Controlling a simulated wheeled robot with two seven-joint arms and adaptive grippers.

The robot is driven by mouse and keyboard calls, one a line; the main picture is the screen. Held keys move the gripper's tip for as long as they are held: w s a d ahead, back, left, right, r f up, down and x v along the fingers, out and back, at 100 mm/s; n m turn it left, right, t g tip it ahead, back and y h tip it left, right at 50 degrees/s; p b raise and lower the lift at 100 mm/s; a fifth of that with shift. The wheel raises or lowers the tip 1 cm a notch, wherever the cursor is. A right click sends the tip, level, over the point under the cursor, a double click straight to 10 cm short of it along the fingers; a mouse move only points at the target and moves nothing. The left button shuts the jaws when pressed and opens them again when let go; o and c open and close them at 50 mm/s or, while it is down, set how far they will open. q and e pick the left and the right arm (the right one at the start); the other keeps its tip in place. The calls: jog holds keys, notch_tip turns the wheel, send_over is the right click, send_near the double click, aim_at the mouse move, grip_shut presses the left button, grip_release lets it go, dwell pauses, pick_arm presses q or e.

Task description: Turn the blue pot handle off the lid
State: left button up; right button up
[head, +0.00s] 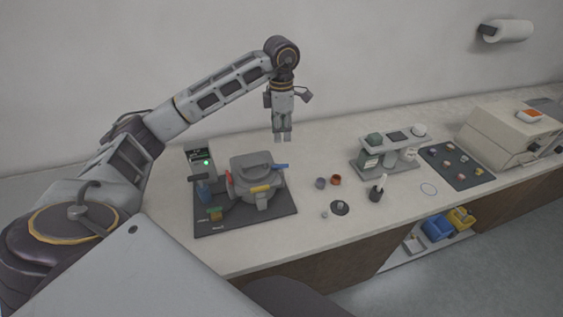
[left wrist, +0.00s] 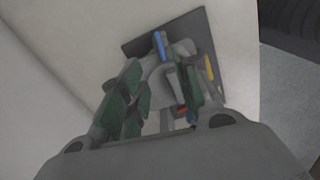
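The grey mounting-press pot (head: 256,187) stands on a dark base plate, with a grey lid (head: 252,162) on top. The blue handle (head: 280,166) sticks out at the lid's right side; it also shows in the left wrist view (left wrist: 160,45), beyond the fingers. A yellow handle (head: 262,188) is at the front and a red one (head: 229,183) at the left. My left gripper (head: 282,138) points down above the bench, behind and above the blue handle, apart from it. Its fingers show a gap with nothing between them (left wrist: 157,82). My right gripper is out of view.
A control box (head: 201,158) with a green light stands at the pot's left rear. Small cups (head: 335,180), a black holder (head: 377,192) and a grey rack (head: 385,158) stand to the right. The bench behind the pot is clear.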

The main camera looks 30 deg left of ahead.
aim_at(280, 166)
pick_arm(q)
notch_tip(280, 166, down, 14)
jog(key=shift+r+p, duration=0.2)
jog(key=shift+p, duration=0.7)
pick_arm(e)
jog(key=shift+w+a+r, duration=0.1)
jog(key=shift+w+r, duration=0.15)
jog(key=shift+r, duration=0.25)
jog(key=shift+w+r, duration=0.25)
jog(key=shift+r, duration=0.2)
pick_arm(q)
grip_shut()
